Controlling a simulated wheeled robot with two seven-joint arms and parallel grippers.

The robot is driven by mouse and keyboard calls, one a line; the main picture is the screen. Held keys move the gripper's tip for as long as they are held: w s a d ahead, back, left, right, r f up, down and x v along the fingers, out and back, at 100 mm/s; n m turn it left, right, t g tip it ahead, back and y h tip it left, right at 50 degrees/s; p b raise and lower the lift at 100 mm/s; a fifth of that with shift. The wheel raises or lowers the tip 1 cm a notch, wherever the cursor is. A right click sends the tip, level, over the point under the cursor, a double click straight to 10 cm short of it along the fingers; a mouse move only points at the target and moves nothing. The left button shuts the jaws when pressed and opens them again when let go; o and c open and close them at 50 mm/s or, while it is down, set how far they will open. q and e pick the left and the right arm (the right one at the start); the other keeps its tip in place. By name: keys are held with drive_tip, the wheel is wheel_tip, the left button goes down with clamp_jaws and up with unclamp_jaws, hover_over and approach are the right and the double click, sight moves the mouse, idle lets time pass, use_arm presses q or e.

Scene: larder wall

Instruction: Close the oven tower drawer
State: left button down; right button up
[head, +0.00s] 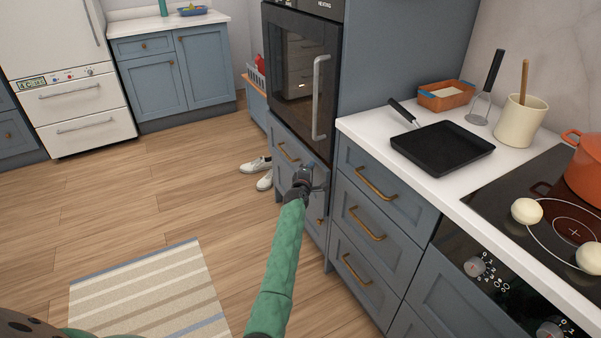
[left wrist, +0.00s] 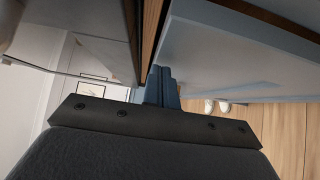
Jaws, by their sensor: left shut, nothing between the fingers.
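The oven tower drawer (head: 283,137) is the blue-grey front with a brass handle below the black oven (head: 300,75). My left gripper (head: 305,174) is at the right part of this front, seen from above, and hides part of it. In the left wrist view the shut, empty fingers (left wrist: 162,84) point at a blue-grey panel (left wrist: 225,60). A brown wooden strip (left wrist: 151,35) shows beside that panel, which suggests the drawer stands a little open. I cannot tell whether the fingers touch the panel. My right gripper is not in view.
The worktop at right holds a black square pan (head: 442,150), a cream utensil pot (head: 520,120) and an orange dish (head: 445,95). White shoes (head: 257,166) stand on the floor beyond the tower. A striped rug (head: 150,290) lies at front left; the wooden floor is otherwise clear.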

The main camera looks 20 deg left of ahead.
sight(318, 165)
use_arm(q)
drive_tip(key=shift+w+d, duration=0.85)
drive_tip(key=shift+w, duration=0.1)
drive_tip(key=shift+w+d, duration=0.2)
drive_tip(key=shift+w, duration=0.05)
drive_tip(key=shift+r, duration=0.15)
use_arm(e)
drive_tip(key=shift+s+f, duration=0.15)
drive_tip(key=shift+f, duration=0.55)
